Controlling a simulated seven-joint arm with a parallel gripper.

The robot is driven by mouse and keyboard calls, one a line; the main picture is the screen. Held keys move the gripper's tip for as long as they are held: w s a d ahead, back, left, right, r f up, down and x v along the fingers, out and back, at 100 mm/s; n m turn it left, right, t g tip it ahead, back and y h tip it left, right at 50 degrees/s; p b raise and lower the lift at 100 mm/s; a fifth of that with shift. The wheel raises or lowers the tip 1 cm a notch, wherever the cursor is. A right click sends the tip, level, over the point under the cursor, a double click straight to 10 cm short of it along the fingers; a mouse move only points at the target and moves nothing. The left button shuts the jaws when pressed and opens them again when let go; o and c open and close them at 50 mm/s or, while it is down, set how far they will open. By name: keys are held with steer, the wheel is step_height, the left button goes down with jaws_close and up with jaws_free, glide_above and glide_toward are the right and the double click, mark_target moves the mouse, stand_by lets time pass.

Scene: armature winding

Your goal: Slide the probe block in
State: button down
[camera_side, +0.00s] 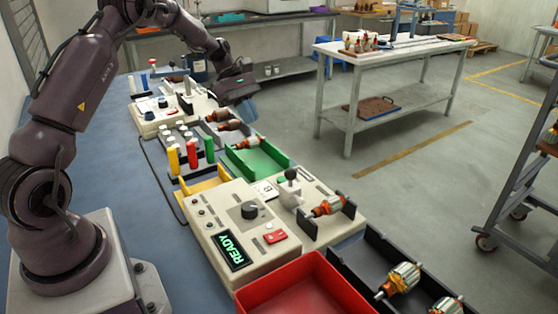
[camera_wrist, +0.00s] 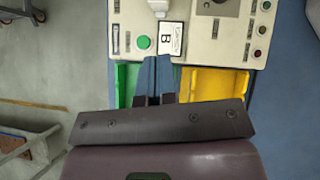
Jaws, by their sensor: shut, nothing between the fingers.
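The probe block (camera_side: 289,194) is a whitish block with a dark round knob on the tester (camera_side: 215,222), beside an armature (camera_side: 327,207) lying in dark cradles. There is a visible gap between block and armature. In the wrist view a pale piece (camera_wrist: 158,7) at the top edge looks like the same block, cut off by the frame. My gripper (camera_side: 247,110) is above the bench behind the tester, well away from the block.
The tester display reads READY. A green tray (camera_side: 276,152) and yellow tray (camera_side: 203,188) lie behind it. A red bin (camera_side: 300,285) and a black tray (camera_side: 400,262) with armatures stand in front. Red, yellow and green cylinders (camera_side: 191,155) stand near the bench middle.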

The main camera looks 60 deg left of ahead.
mark_target(289, 173)
steer(key=shift+d, duration=0.1)
steer(key=d+r+x, duration=0.1)
steer(key=x, duration=1.2)
steer(key=shift+w+d+r, duration=0.15)
steer(key=shift+d+r, duration=0.1)
steer(key=shift+d, duration=0.15)
steer(key=shift+d, duration=0.1)
steer(key=shift+d, duration=2.05)
